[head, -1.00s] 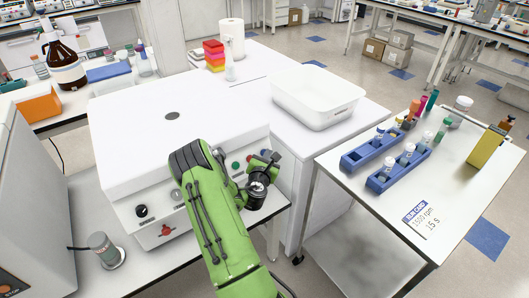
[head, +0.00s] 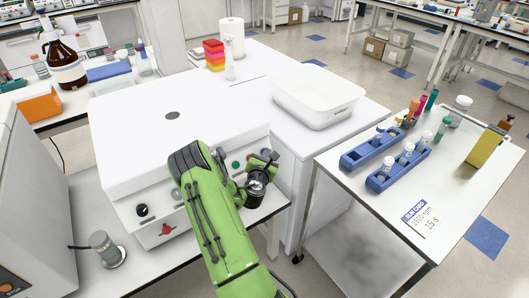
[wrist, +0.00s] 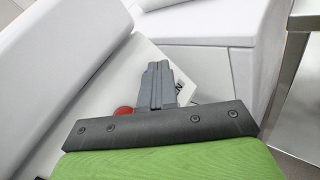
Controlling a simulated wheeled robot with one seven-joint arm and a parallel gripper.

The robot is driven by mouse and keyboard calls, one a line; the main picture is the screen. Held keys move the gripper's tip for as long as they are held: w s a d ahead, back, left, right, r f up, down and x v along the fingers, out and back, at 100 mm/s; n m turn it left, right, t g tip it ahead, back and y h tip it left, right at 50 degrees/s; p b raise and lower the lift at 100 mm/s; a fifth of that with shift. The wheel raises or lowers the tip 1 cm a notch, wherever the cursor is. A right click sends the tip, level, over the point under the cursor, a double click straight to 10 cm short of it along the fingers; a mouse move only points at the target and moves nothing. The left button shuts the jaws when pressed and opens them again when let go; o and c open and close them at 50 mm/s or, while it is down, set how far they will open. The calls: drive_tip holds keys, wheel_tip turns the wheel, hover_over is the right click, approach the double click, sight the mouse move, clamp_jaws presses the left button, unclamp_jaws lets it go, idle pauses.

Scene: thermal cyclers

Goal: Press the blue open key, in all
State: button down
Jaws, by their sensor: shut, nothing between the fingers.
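The white machine (head: 165,130) with a closed lid has a sloping front panel. On the panel, a green round button (head: 236,165) shows beside my arm. In the wrist view, a red round button (wrist: 122,112) lies just left of my fingers. My gripper (wrist: 158,72) is shut and empty, with its fingertips over the panel beside a partly covered label (wrist: 181,86) ending in "N". No blue key shows; the fingers may hide it. I cannot tell whether the fingertips touch the panel.
A white tub (head: 315,100) stands on the bench behind. A cart (head: 455,180) with blue tube racks (head: 383,180) stands at the right, with a floor gap between.

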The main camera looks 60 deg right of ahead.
drive_tip(key=shift+s+a+r, duration=0.3)
drive_tip(key=shift+s+a, duration=0.05)
drive_tip(key=shift+s, duration=0.25)
drive_tip(key=shift+b, duration=0.3)
drive_tip(key=s, duration=0.1)
drive_tip(key=s+a+r+b, duration=0.2)
drive_tip(key=s, duration=0.1)
drive_tip(key=shift+r, duration=0.15)
idle(0.9)
